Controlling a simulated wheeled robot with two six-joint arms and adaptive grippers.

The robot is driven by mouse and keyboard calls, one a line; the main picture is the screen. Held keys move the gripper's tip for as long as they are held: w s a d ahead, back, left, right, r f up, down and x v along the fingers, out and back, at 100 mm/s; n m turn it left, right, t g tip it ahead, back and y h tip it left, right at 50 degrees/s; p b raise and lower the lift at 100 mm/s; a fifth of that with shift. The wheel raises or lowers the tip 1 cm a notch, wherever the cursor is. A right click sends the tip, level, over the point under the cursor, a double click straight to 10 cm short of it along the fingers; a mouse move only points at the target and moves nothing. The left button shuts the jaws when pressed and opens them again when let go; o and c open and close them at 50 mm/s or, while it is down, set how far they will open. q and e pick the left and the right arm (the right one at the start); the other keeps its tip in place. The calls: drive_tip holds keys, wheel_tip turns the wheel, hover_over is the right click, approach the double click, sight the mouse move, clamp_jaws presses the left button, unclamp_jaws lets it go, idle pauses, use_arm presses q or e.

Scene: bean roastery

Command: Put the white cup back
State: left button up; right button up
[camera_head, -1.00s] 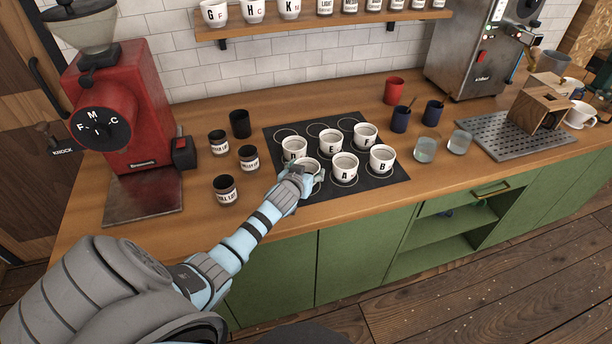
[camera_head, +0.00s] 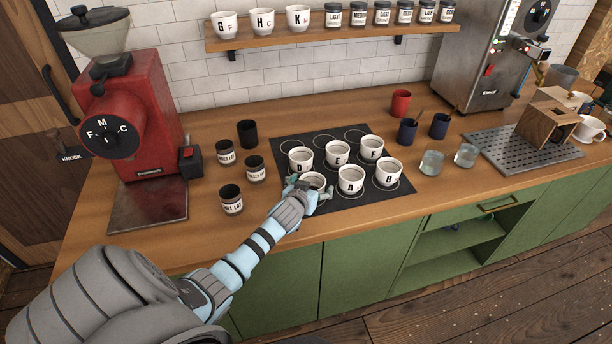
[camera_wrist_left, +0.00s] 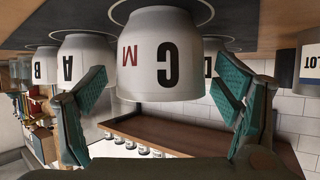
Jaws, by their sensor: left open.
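The fingers are apart on either side of the cup, and the gripper is open. In the head view this cup (camera_head: 313,180) stands at the front left of the black mat (camera_head: 322,204), partly hidden by my left gripper (camera_head: 312,192). White cups D (camera_head: 300,163), E (camera_head: 337,158), F (camera_head: 372,151), A (camera_head: 351,184) and B (camera_head: 388,176) stand around it on the mat. My right gripper is out of view.
Dark jars (camera_head: 231,203) stand left of the mat. Two glasses (camera_head: 432,163) and dark blue cups (camera_head: 440,126) are to the right. A wall shelf (camera_head: 250,43) holds cups G, H, K and jars. A red grinder (camera_head: 130,125) stands at the left.

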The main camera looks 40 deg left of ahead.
use_arm(q)
drive_tip(key=p+v, duration=0.1)
drive_tip(key=v, duration=1)
drive_tip(key=shift+p, duration=0.4)
drive_tip(key=shift+w, duration=0.15)
drive_tip(key=s+d+f+m+g+h, duration=0.2)
drive_tip(key=s+d+f+m+g, duration=0.15)
drive_tip(key=s+d, duration=0.6)
drive_tip(key=s+d+f+m+g+h, duration=0.25)
drive_tip(key=s+d+g, duration=0.2)
drive_tip(key=s, duration=1.05)
wheel_tip(320, 180, down, 19)
drive_tip(key=s+a+n+g+b, duration=0.1)
drive_tip(key=a+g+b, duration=0.1)
drive_tip(key=s+f+b, duration=0.1)
drive_tip(key=s+f, duration=1.3)
drive_tip(key=f, duration=0.2)
drive_tip(key=shift+s+a+f+g+y+b, duration=0.25)
drive_tip(key=shift+a+g+y+b, duration=0.1)
drive_tip(key=shift+a+g+b, duration=0.05)
